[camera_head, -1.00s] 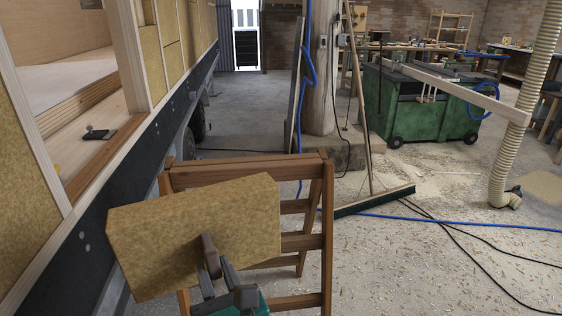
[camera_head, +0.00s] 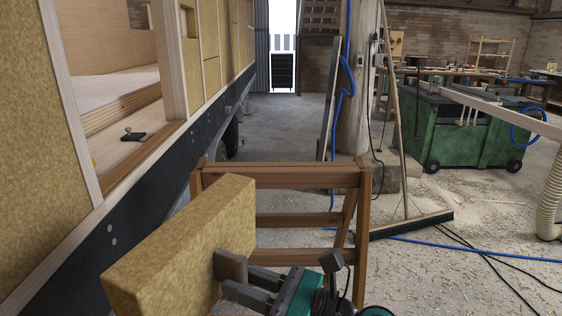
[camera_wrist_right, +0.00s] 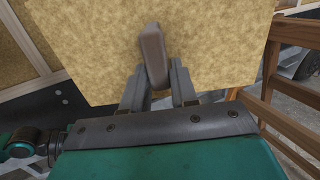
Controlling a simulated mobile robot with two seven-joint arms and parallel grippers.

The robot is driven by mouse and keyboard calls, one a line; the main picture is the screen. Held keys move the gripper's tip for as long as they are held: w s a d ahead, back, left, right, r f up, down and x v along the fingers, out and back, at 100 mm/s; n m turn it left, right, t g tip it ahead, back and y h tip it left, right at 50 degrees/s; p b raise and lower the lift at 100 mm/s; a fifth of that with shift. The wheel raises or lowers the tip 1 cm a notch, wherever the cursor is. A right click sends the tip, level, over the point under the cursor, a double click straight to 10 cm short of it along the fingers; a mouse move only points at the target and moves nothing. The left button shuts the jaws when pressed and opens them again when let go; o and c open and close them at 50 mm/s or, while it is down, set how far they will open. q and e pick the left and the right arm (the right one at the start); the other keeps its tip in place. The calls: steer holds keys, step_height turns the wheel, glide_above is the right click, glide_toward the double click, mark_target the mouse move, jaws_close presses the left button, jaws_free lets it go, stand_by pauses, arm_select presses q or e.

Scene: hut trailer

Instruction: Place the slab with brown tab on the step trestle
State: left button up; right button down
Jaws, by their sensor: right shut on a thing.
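The slab (camera_head: 185,245) is a thick yellow-tan block with a brown tab (camera_head: 230,267) on its face. My right gripper (camera_head: 240,280) is shut on the brown tab and holds the slab tilted in front of the trestle. In the right wrist view the slab (camera_wrist_right: 215,45) fills the upper middle, with the tab (camera_wrist_right: 154,55) between the fingers (camera_wrist_right: 158,85). The wooden step trestle (camera_head: 290,177) stands behind the slab in the head view. The slab hides its left part; whether they touch I cannot tell. My left gripper is not in view.
The trailer's side wall (camera_head: 95,235) with its dark lower edge runs close along the left. A broom (camera_head: 410,224) stands right of the trestle. A blue hose (camera_head: 480,250) and cables lie on the floor. A green machine cabinet (camera_head: 465,130) stands farther back.

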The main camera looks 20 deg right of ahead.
mark_target(244, 265)
steer(key=shift+n+g, duration=0.4)
steer(key=shift+g, duration=0.2)
steer(key=r+p, duration=0.2)
steer(key=r, duration=0.1)
steer(key=r+p, duration=0.1)
steer(key=shift+s+r, duration=0.15)
steer(key=shift+s, duration=0.15)
steer(key=shift+s+a+r+n+g+p, duration=0.1)
steer(key=shift+a+r+n+g+p, duration=0.1)
steer(key=shift+r+p, duration=0.15)
steer(key=shift+s+a+r+n+g+p, duration=0.1)
steer(key=shift+a+r+g+p, duration=0.1)
steer(key=shift+r, duration=0.25)
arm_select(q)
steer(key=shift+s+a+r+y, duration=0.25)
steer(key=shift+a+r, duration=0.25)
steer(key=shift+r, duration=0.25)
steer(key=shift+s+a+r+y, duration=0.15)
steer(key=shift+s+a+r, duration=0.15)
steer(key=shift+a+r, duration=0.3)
arm_select(e)
steer(key=shift+s+a+r+g+y, duration=0.3)
steer(key=shift+a+r, duration=0.1)
steer(key=shift+r, duration=0.05)
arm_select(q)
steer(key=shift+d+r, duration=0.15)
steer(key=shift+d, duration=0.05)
arm_select(e)
steer(key=shift+d+f, duration=0.1)
steer(key=shift+d, duration=0.05)
